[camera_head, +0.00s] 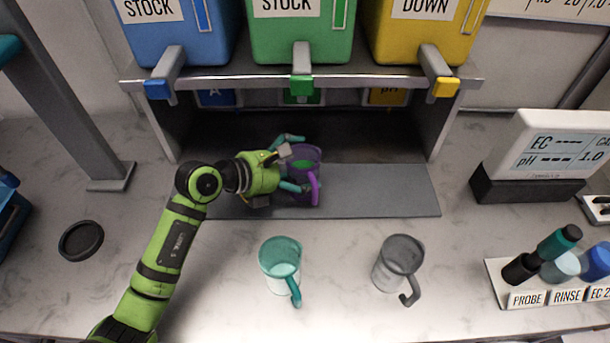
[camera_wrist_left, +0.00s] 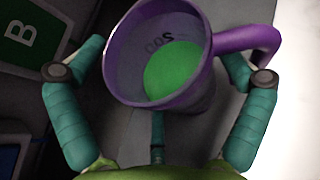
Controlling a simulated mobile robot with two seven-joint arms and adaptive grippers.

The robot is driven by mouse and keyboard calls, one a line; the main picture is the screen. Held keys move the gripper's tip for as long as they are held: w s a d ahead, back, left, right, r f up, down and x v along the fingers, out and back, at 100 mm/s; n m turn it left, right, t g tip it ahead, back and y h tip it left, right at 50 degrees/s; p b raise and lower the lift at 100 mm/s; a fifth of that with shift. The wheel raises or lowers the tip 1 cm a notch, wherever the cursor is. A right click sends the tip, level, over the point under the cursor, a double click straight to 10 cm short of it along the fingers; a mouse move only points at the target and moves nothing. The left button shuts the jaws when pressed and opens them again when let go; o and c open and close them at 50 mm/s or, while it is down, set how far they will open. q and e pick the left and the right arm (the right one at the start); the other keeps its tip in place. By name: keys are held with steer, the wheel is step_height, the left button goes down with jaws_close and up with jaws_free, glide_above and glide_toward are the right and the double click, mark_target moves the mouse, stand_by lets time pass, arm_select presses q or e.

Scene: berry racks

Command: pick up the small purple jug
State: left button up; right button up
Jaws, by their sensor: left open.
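The small purple jug (camera_head: 305,166) stands on the grey mat under the green dispenser, with green liquid inside and its handle toward the front right. My left gripper (camera_head: 292,163) reaches in from the left with its teal fingers around the jug. In the left wrist view the jug (camera_wrist_left: 178,55) sits between the open fingers (camera_wrist_left: 155,90), its handle extending to the right past the right finger. Whether either finger touches the jug is hard to tell. My right gripper does not show.
A teal jug (camera_head: 280,262) and a grey jug (camera_head: 398,262) stand on the counter in front of the mat (camera_head: 390,190). The dispenser shelf (camera_head: 220,79) overhangs the mat. A meter (camera_head: 545,150) and several bottles stand at the right. A black lid (camera_head: 81,240) lies at the left.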

arm_select(q)
steer(key=c, duration=1.1)
steer(key=shift+c, duration=0.8)
steer(key=shift+r, duration=0.15)
